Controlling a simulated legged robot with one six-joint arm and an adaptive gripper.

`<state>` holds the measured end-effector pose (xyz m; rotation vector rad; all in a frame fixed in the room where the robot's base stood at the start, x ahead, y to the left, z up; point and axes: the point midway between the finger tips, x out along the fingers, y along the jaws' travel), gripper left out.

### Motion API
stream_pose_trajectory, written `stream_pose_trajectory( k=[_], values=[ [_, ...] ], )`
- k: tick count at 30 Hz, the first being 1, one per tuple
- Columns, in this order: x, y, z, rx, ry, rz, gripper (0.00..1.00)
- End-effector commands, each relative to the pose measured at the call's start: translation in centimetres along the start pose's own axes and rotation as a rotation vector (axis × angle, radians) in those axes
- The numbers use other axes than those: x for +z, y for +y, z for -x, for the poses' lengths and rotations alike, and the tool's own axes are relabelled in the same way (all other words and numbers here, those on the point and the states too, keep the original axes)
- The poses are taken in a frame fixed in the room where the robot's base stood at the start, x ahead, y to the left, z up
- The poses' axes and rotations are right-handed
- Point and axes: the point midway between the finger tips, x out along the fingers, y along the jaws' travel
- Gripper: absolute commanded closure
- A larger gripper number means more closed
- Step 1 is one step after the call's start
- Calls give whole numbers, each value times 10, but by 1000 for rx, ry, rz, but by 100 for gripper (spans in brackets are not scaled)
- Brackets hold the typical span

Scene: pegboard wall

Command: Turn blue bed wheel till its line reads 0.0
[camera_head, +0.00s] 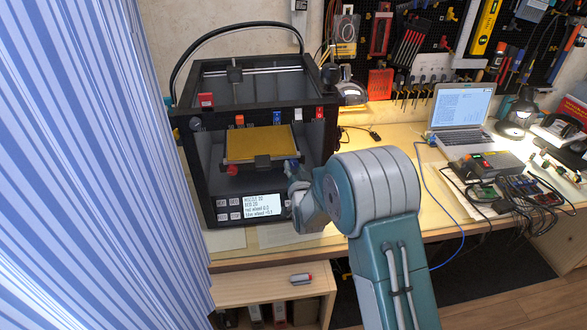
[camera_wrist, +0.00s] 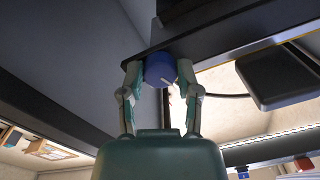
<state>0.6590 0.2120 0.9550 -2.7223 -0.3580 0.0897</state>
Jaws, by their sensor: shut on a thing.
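The blue bed wheel (camera_wrist: 160,72) sits under the dark bed plate (camera_wrist: 230,45) in the wrist view, with a short pale line on its face. My gripper (camera_wrist: 161,78) has one finger on each side of the wheel and is shut on it. The red wheel (camera_head: 233,170) is under the bed's front left.
The black printer frame (camera_head: 190,130) surrounds the yellow-topped bed (camera_head: 258,143), leaving little room beside my gripper. A laptop (camera_head: 462,108) and electronics (camera_head: 490,165) stand to the right. A marker (camera_head: 300,278) lies on a lower shelf. A striped curtain (camera_head: 90,160) hangs at left.

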Motion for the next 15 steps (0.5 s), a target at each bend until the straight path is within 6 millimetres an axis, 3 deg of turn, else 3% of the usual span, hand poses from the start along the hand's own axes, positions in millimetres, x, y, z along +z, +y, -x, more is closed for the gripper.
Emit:
stream_pose_trajectory(
  k=[15],
  values=[
    [0, 0, 0, 11, -11, 452, 100]
  ],
)
